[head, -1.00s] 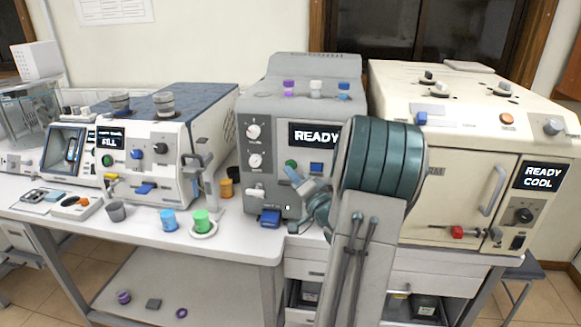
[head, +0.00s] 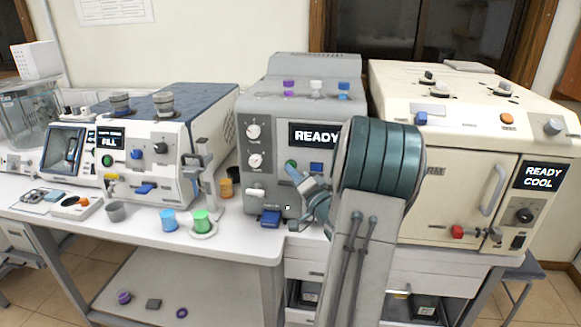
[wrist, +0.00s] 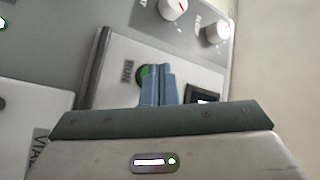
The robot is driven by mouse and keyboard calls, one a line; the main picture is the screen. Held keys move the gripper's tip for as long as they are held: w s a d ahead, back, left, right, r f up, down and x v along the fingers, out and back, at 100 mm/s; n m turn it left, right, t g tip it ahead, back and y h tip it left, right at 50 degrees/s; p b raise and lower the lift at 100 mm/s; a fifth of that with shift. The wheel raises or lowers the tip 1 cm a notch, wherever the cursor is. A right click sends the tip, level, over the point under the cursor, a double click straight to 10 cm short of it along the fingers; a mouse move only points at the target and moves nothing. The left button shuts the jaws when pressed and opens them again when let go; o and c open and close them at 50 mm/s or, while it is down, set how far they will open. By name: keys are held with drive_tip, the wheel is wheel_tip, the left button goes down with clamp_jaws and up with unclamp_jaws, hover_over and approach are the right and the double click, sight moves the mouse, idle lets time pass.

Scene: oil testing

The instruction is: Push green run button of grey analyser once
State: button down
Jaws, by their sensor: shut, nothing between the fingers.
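The grey analyser (head: 272,135) stands in the middle of the bench, its screen reading READY. Its green run button (head: 290,163) is on the front panel, left of a small blue-lit display (head: 317,167). In the wrist view the green button (wrist: 144,74) shows partly behind my blue fingers, which hide its right side. My gripper (head: 290,170) is shut and empty, its fingertips in front of the button. The closed fingers also show in the wrist view (wrist: 157,70). I cannot tell whether the tips touch the button.
White knobs (head: 254,131) sit above and left of the button. A white lever (head: 254,193) and a blue block (head: 270,217) are low on the analyser. A cream oven-like machine (head: 450,180) stands right, a white-and-blue machine (head: 140,150) left. Cups stand on the bench.

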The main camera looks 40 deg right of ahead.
drive_tip(key=shift+w+d, duration=0.25)
drive_tip(key=shift+d, duration=0.05)
idle(0.5)
drive_tip(key=shift+s+a, duration=0.55)
drive_tip(key=shift+a, duration=0.05)
idle(0.4)
drive_tip(key=s+a+b, duration=0.1)
drive_tip(key=s+a, duration=0.2)
drive_tip(key=a, duration=0.1)
drive_tip(key=shift+s, duration=0.15)
idle(0.9)
